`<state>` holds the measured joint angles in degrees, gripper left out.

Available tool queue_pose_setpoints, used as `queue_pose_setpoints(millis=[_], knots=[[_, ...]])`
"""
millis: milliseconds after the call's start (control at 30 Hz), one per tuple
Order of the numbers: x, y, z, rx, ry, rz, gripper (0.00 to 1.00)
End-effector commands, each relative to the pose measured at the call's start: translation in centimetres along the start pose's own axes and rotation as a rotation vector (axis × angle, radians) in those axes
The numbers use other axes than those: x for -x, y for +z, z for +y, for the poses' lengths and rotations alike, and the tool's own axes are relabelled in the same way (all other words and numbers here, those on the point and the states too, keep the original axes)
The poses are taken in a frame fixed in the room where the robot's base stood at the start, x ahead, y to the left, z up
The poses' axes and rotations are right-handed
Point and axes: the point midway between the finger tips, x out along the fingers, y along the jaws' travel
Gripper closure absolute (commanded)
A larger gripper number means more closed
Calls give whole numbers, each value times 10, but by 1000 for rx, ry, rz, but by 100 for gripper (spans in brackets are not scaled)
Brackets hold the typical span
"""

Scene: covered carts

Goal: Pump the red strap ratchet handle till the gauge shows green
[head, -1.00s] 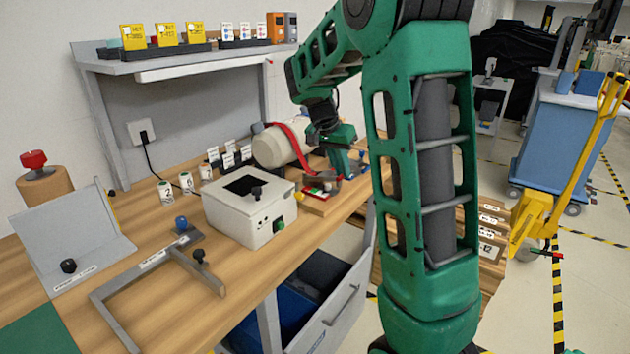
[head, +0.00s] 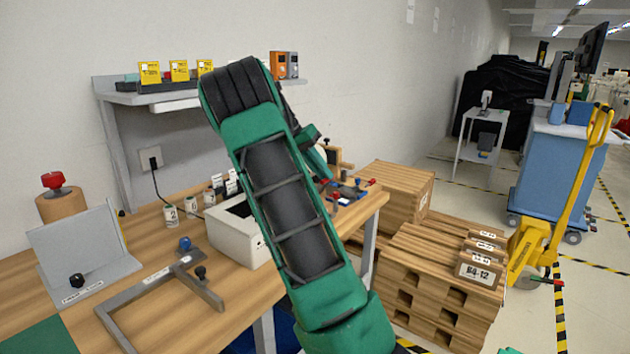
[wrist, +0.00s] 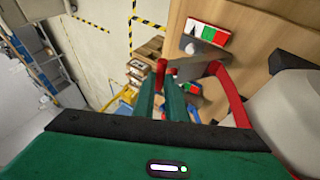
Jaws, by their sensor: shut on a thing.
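In the wrist view my gripper (wrist: 166,92) has its two green fingers close together, shut on the red handle (wrist: 162,70) of the strap ratchet. The grey ratchet body (wrist: 200,68) lies just right of the fingertips. The red strap (wrist: 232,95) curves from it toward a pale drum (wrist: 285,112) at the right edge. The gauge (wrist: 207,33), a small block with red, white and green parts and dark marks, sits on the wooden bench above the ratchet. I cannot tell where its pointer stands. In the head view my arm hides the gripper, drum and ratchet.
A white box (head: 232,232) stands on the bench, partly behind my arm. A grey frame (head: 135,300) lies at the front left. Wooden pallets (head: 440,275) stand right of the bench. A yellow pallet truck (head: 528,245) and blue cart (head: 555,165) stand farther right.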

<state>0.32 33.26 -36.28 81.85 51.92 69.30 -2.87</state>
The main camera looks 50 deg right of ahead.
Motion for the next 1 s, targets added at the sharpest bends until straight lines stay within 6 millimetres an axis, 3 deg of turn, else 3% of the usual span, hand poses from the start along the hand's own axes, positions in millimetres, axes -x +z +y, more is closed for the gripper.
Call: queue_pose_setpoints(millis=[33,533,933,967,1000], knots=[[2,3,-12,24,-4,1,100],[13,3,-33,33,4,-4,100],[14,5,-24,30,-1,-7,100],[14,5,-24,29,-2,-6,82],[15,4,-23,28,-2,-6,81]])
